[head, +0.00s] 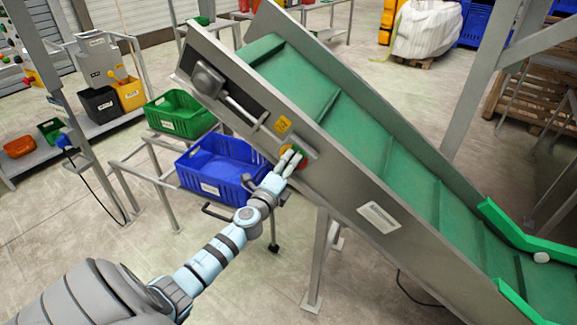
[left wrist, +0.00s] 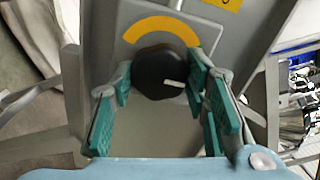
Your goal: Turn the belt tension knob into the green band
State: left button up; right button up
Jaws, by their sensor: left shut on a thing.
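The black belt tension knob (left wrist: 160,72) sits on a grey plate on the conveyor's side, in the left wrist view. Its white pointer mark points right and slightly down. A yellow-orange band (left wrist: 160,28) arcs above the knob. I cannot make out a green band in the wrist view; the right finger covers part of that side. My left gripper (left wrist: 160,85) is shut on the knob, with teal finger pads at its left and right sides. In the head view my left gripper (head: 289,161) is at the conveyor's side panel and hides most of the knob. My right gripper is not in view.
The conveyor (head: 345,165) with its green belt slopes down to the right. A blue crate (head: 212,186) and a green crate (head: 180,125) stand on metal stands left of my left gripper. A yellow label (head: 283,124) is above the knob area.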

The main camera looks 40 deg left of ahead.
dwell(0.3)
pick_arm(q)
jog(key=o, duration=1.1)
jog(key=shift+o, duration=0.2)
jog(key=v, duration=1.2)
jog(key=shift+f, duration=0.1)
